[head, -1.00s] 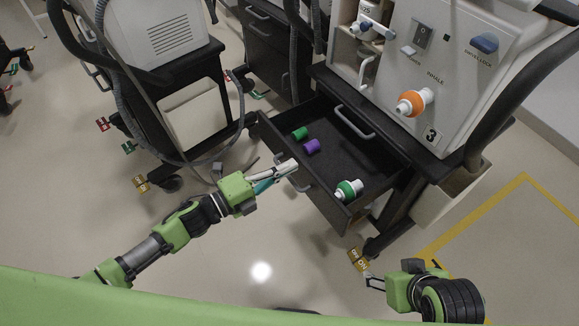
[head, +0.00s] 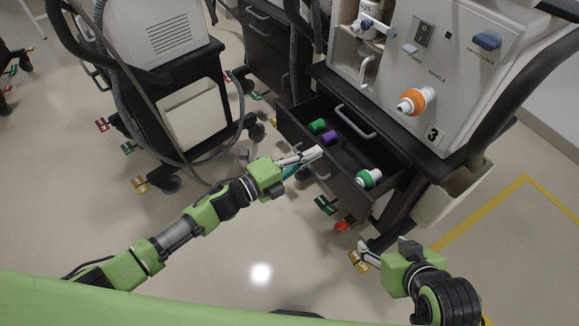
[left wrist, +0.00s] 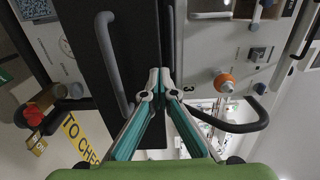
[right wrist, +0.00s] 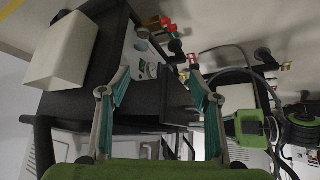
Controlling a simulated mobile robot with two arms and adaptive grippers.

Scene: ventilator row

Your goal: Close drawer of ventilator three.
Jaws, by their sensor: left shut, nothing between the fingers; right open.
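Ventilator three (head: 460,100), marked with a 3, stands at the right of the head view with its dark drawer (head: 345,186) partly open. In the drawer lie a green piece (head: 317,125), a purple piece (head: 329,137) and a white-and-green connector (head: 369,178). My left gripper (head: 316,154) is shut and empty, its tips at the outer side of the drawer front near the handle; exact contact is hard to tell. It also shows shut in the left wrist view (left wrist: 160,82). My right gripper (head: 366,254) is open and empty, low in front of the ventilator's near corner.
Another ventilator (head: 165,80) with hanging hoses stands at the left. Caster wheels with coloured tags, such as a yellow one (head: 357,261), stick out near the floor. A bin (head: 440,192) hangs at ventilator three's right side. The floor in front is clear.

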